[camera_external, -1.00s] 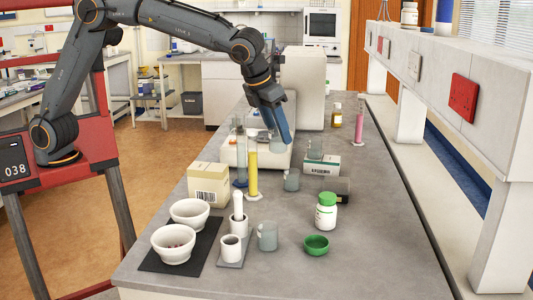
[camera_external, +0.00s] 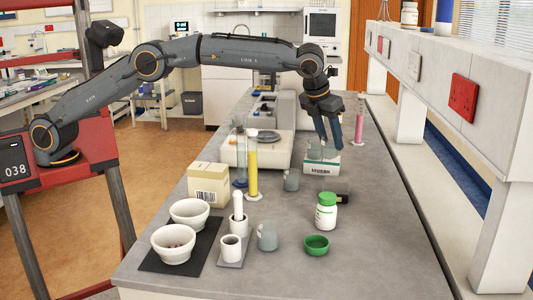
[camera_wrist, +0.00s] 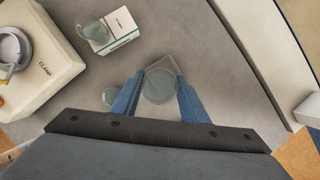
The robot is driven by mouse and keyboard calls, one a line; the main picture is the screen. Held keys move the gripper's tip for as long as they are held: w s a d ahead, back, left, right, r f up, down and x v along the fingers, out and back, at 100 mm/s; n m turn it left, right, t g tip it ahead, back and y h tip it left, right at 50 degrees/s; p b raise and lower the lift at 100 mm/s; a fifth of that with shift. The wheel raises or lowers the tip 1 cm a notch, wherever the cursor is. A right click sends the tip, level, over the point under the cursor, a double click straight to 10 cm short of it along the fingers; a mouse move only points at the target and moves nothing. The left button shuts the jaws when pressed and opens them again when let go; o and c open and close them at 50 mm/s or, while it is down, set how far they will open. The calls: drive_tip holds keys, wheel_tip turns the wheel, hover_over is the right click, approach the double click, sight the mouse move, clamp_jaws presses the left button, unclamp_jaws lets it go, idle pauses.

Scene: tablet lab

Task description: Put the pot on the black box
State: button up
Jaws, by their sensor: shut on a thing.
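My gripper (camera_external: 341,144) hangs from the outstretched arm over the right part of the bench, fingers pointing down. In the wrist view its blue fingers (camera_wrist: 152,98) are shut on a clear greyish glass vessel, which I take for the pot (camera_wrist: 159,86). The pot's height above the bench is hard to tell. A small dark object (camera_external: 343,198), perhaps the black box, lies on the bench nearer the camera than my gripper, left of the pot's side of the bench edge. I cannot make it out in the wrist view.
A white and green carton (camera_external: 321,169) with a beaker on it stands just left of my gripper. Another beaker (camera_external: 291,180), a yellow cylinder (camera_external: 252,172), a white bottle (camera_external: 326,212) and a pink cylinder (camera_external: 359,128) stand around. The front right of the bench is clear.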

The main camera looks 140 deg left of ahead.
sight(324, 145)
wheel_tip(324, 145, down, 8)
drive_tip(key=shift+f+p, duration=0.1)
drive_tip(key=shift+p, duration=0.85)
drive_tip(key=shift+f, duration=0.1)
drive_tip(key=o, duration=1.1)
drive_tip(key=b+v, duration=0.2)
drive_tip(key=v, duration=1)
